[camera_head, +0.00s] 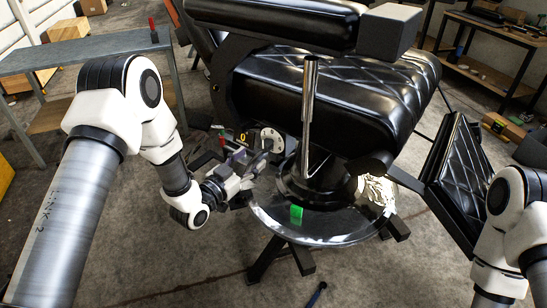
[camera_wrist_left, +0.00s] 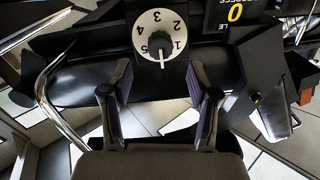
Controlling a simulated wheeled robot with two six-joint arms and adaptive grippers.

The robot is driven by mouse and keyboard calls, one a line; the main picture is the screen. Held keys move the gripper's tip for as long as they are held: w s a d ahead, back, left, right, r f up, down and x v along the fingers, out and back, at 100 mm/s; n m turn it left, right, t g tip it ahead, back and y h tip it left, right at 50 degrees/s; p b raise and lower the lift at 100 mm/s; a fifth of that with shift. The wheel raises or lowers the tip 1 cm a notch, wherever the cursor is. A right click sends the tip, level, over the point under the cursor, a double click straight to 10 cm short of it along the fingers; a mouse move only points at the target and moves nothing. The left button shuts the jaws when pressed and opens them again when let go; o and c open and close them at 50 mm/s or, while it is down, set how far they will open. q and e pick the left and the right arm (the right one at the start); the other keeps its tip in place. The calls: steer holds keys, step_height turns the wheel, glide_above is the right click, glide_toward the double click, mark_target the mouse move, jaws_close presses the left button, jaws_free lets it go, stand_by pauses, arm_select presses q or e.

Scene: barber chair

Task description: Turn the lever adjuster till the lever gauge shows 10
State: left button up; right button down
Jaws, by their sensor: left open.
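The white round dial (camera_head: 270,138) with a black knob, apparently the lever adjuster, is mounted beside the barber chair's seat. In the left wrist view the dial (camera_wrist_left: 160,35) carries numbers 1 to 5, and the knob's pointer faces down, between 5 and 1. The black gauge panel (camera_head: 243,138) shows a yellow 0; in the left wrist view the gauge (camera_wrist_left: 234,12) also reads 0, with its label partly cut off. My left gripper (camera_wrist_left: 158,70) is open, its fingertips either side of the space just below the knob, apparently apart from it. My right gripper is out of view.
The chair's chrome lever (camera_head: 309,100) stands upright right of the dial. The round chair base (camera_head: 340,226) lies below, with a green marker (camera_head: 296,214) on it. A curved chrome bar (camera_wrist_left: 52,105) is left of my left gripper. A workbench (camera_head: 90,48) stands at left.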

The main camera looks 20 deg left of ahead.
mark_target(264, 147)
arm_select(q)
steer(key=x, duration=0.7)
steer(key=shift+w, duration=0.2)
jaws_close()
